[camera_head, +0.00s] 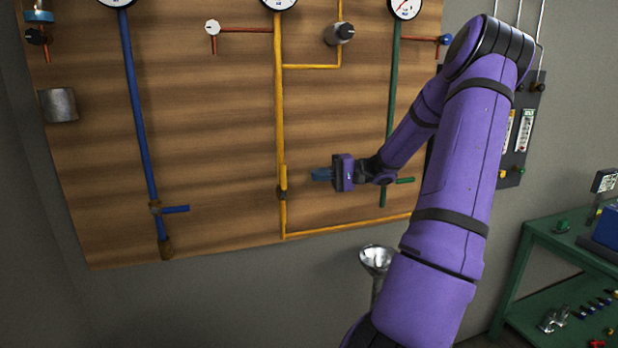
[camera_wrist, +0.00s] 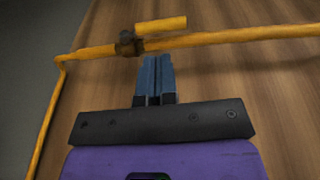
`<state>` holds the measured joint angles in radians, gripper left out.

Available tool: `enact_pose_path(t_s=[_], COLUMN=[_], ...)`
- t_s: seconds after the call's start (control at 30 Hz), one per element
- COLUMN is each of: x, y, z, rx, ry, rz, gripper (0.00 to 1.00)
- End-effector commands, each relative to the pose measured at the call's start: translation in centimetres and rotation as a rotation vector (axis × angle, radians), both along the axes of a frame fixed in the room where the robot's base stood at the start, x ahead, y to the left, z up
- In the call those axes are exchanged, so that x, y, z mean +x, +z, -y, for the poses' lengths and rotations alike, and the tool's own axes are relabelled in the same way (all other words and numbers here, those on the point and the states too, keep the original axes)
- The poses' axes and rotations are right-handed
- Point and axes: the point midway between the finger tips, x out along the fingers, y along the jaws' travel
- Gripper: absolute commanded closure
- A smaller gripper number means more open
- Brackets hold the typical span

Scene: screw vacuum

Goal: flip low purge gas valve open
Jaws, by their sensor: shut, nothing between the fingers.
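A yellow valve lever (camera_head: 284,177) sits on the lower part of the yellow vertical pipe, just above its dark valve body (camera_head: 281,193). The lever lies along the pipe, pointing up. In the wrist view the lever (camera_wrist: 161,24) runs nearly parallel to the pipe, beside the dark body (camera_wrist: 128,43). No label shows which valve is the low purge gas one; this yellow valve is nearest my gripper. My gripper (camera_head: 313,175) is right of the lever, its blue fingers pointing left, a small gap away. The fingers (camera_wrist: 155,58) are together and empty, apart from the valve.
A blue lever (camera_head: 176,209) and a green lever (camera_head: 405,180) stick out sideways from their pipes. The yellow pipe (camera_head: 340,228) turns right below the valve. A metal funnel (camera_head: 376,259) stands below the board. A green cart (camera_head: 540,240) is at right.

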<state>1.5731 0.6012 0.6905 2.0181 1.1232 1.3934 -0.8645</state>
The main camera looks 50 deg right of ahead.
Motion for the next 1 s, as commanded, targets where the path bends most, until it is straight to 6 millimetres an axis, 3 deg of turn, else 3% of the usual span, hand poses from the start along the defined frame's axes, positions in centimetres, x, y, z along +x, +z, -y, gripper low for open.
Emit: enact_pose_path(t_s=[0.2, 0.4, 1.0], x=[-2.7, -4.3, -4.8], y=[0.0, 0.0, 0.0], z=[3.0, 4.8, 5.3], rx=[0.000, 0.000, 0.001], ry=[-0.006, -0.005, -0.003], rz=[0.000, -0.001, -0.001], gripper=[1.00, 1.00, 1.00])
